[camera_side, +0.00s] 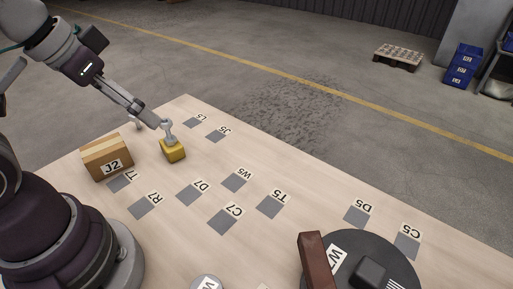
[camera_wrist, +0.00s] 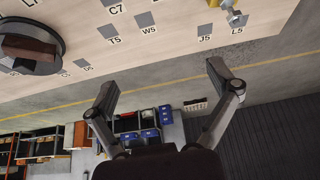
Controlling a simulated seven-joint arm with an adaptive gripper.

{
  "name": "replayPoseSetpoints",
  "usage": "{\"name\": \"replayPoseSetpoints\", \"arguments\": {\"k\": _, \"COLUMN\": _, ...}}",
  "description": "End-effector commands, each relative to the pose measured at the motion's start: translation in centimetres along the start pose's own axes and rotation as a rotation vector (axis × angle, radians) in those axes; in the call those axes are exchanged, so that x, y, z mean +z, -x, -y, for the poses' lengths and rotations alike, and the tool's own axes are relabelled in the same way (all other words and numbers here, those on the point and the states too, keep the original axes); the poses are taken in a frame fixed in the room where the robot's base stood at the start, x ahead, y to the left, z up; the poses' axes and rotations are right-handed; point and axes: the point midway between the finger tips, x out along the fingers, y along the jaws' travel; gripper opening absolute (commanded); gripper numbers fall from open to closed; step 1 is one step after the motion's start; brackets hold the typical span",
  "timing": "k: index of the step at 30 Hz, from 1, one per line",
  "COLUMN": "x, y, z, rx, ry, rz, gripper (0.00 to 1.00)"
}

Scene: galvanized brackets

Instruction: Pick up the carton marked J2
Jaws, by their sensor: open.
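The carton marked J2 (camera_side: 107,157), a brown box with a paler tape strip, stands upright near the table's left edge in the side view. It is not in the wrist view. My gripper (camera_side: 148,119) is above the table's far left part, up and to the right of the carton and apart from it. In the wrist view my gripper (camera_wrist: 163,82) has its two fingers spread wide with nothing between them.
A yellow block with a grey metal piece on top (camera_side: 173,151) stands right of the carton, close below my gripper. A dark round disc (camera_side: 400,262) bears a brown block (camera_side: 311,262) at the front right. Grey labelled squares lie flat across the pale table (camera_side: 300,180).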

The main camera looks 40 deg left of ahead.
Motion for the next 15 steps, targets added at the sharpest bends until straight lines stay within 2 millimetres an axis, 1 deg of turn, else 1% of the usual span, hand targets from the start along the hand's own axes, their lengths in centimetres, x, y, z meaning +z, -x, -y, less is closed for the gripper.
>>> {"name": "replayPoseSetpoints", "arguments": {"k": 11, "x": -0.1, "y": 0.0, "z": 0.1, "rx": -0.003, "ry": -0.001, "rz": 0.004, "gripper": 1.0}}
{"name": "replayPoseSetpoints", "arguments": {"k": 14, "x": -0.8, "y": -0.6, "z": 1.7, "rx": -0.031, "ry": -0.016, "rz": 0.057, "gripper": 1.0}}
{"name": "replayPoseSetpoints", "arguments": {"k": 15, "x": -1.2, "y": -1.1, "z": 2.9, "rx": -0.047, "ry": -0.03, "rz": 0.096, "gripper": 1.0}}
